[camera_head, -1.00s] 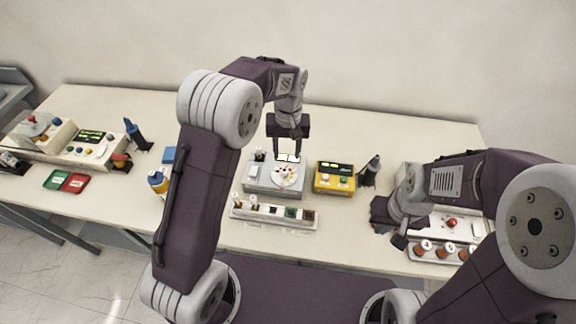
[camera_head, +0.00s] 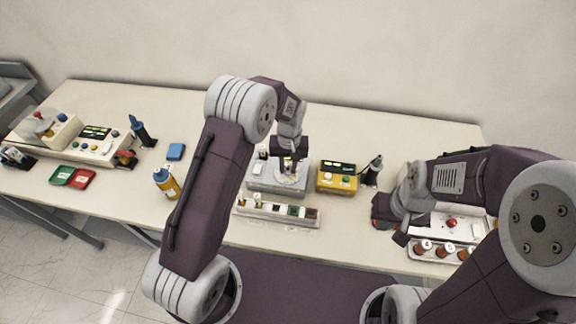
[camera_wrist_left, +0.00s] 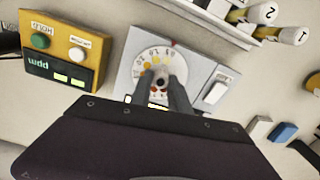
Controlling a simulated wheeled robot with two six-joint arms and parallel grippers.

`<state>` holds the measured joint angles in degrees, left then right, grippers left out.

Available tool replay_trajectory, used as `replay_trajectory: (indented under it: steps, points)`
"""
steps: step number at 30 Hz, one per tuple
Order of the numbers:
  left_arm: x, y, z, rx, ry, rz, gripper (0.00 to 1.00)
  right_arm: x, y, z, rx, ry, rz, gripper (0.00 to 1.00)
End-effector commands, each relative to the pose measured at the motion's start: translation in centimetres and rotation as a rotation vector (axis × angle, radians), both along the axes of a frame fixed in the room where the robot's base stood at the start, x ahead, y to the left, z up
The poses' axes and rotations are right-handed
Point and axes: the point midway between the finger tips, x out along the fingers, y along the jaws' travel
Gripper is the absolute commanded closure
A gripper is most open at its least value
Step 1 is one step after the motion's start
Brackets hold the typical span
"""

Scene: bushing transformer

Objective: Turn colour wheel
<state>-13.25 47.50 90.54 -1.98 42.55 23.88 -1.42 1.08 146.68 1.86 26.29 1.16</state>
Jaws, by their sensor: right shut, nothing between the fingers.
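The colour wheel (camera_head: 291,179) is a pale disc with coloured dots on top of a grey box (camera_head: 262,181) in the middle of the table. In the left wrist view the wheel (camera_wrist_left: 153,63) shows numbers, orange-yellow dots and a small central knob (camera_wrist_left: 160,82). My left gripper (camera_head: 290,172) points down over the wheel. Its two fingers (camera_wrist_left: 161,86) are apart, one on each side of the knob; contact cannot be told. The gripper hides the near part of the wheel. My right gripper (camera_head: 399,236) is shut and empty by the right-hand panel.
A yellow meter box (camera_head: 337,177) stands just right of the grey box, with a dark probe (camera_head: 372,171) beyond it. The white panel (camera_head: 445,229) is at right.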

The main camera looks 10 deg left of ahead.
Motion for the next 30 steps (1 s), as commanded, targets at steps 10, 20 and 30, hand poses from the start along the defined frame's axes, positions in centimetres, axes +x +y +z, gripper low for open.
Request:
replay_trajectory:
  steps: [10,20,30]
  points:
    - [0.03,-0.01,0.08,0.000,0.000,-0.059,1.00,0.00,0.00,0.10,0.000,0.000,0.000,1.00]
    - [0.04,-0.05,0.13,0.000,-0.002,-0.290,1.00,-0.01,0.00,0.34,0.000,0.000,0.000,1.00]
    - [0.03,-0.07,0.14,0.000,-0.002,-0.513,1.00,0.00,0.00,0.54,0.000,0.000,0.000,1.00]
